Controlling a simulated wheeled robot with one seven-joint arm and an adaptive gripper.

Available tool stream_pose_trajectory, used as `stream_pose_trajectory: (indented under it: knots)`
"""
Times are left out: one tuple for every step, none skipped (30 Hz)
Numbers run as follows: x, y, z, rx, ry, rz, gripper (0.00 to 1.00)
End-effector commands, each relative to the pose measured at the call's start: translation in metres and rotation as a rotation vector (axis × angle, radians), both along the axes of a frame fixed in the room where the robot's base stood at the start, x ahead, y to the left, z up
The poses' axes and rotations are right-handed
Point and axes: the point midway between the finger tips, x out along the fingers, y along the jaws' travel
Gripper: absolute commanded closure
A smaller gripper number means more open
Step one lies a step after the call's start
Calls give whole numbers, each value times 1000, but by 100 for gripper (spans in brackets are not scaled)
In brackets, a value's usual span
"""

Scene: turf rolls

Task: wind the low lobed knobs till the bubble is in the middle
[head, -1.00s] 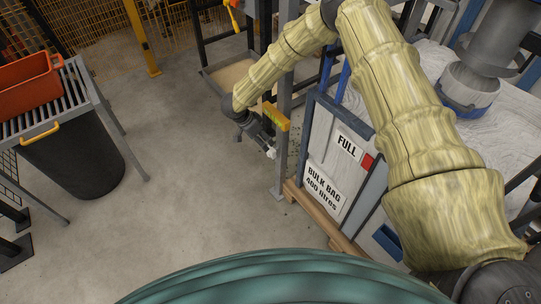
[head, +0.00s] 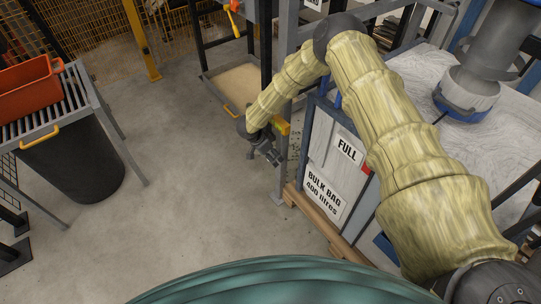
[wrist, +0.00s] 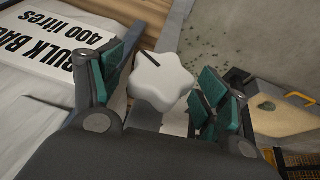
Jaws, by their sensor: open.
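A white lobed knob (wrist: 163,80) with a black line on it lies between my fingers in the wrist view. My gripper (wrist: 163,86) is open, with green-padded fingers to the left and right of the knob. A gap shows to the left pad and to the right pads; I cannot tell whether the fingers reach down to its level. In the head view my gripper (head: 272,157) is low beside a grey post, and hides the knob. A yellow piece (head: 283,127) on the post is partly covered by my wrist. No bubble can be made out.
A bulk bag frame (head: 325,198) on a wooden pallet (head: 312,211) stands just right of the gripper. A sand tray (head: 238,83) is behind it. An orange crate (head: 28,88) on a rack and a black bin (head: 75,160) stand left. The floor between is clear.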

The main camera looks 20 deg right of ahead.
Motion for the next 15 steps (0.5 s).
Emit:
stream_pose_trajectory:
  knots:
    - [0, 0, 0, 0, 0, 0, 25]
    - [0, 0, -1, 0, 0, 0, 25]
    - [0, 0, -1, 0, 0, 0, 25]
    - [0, 0, -1, 0, 0, 0, 25]
    - [0, 0, 0, 0, 0, 0, 25]
    - [0, 0, 0, 0, 0, 0, 25]
    - [0, 0, 0, 0, 0, 0, 25]
    - [0, 0, 0, 0, 0, 0, 30]
    - [0, 0, 0, 0, 0, 0, 38]
    - [0, 0, 0, 0, 0, 0, 43]
    - [0, 0, 0, 0, 0, 0, 48]
    - [0, 0, 0, 0, 0, 0, 56]
    - [0, 0, 0, 0, 0, 0, 61]
    - [0, 0, 0, 0, 0, 0, 67]
    - [0, 0, 0, 0, 0, 0, 71]
